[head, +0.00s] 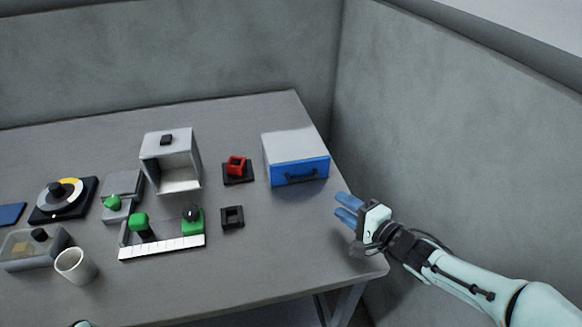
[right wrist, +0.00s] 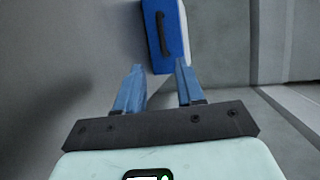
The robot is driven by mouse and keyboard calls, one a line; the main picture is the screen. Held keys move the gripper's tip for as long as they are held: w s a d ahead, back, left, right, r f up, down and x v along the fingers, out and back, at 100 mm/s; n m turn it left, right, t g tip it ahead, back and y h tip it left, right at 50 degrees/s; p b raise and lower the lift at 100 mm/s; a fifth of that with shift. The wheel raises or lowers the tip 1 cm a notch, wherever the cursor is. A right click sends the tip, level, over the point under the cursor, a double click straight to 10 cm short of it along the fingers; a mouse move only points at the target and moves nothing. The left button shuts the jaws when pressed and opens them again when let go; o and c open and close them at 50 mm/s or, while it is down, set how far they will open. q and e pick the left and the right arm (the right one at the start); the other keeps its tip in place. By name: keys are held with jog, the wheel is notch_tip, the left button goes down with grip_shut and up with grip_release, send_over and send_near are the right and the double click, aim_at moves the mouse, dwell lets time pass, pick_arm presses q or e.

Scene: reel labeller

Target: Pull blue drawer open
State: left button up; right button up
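The blue drawer (head: 300,174) is the front of a white-topped box (head: 293,143) at the right back of the table, with a dark bar handle on its face (head: 301,177). It looks shut. In the right wrist view the drawer front (right wrist: 175,38) and its handle (right wrist: 162,34) show ahead, beyond the fingertips. My right gripper (head: 341,206) is open and empty, in front and to the right of the drawer, apart from it. Its blue fingers stand apart in the right wrist view (right wrist: 159,72). My left gripper does not show clearly; only a small pale piece appears at the bottom edge.
A black stand with a red piece (head: 237,167) and a black square block (head: 232,217) lie left of the drawer. An open grey box (head: 172,161), a white cup (head: 76,266) and a dial (head: 58,197) stand farther left. The table (head: 285,240) is clear before the drawer. A wall rises at right.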

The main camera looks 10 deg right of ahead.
aim_at(306, 180)
jog(key=shift+w+a, duration=0.25)
jog(key=shift+w, duration=0.3)
jog(key=b+x, duration=0.3)
jog(key=x, duration=0.8)
jog(key=shift+w+a+f, duration=0.1)
jog(key=shift+f, duration=0.05)
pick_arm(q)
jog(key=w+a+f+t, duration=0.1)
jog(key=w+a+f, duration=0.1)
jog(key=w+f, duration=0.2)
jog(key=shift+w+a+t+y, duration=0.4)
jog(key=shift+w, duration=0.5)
pick_arm(e)
jog(key=shift+w+a, duration=0.25)
jog(key=shift+w, duration=0.4)
grip_shut()
jog(key=shift+s, duration=0.1)
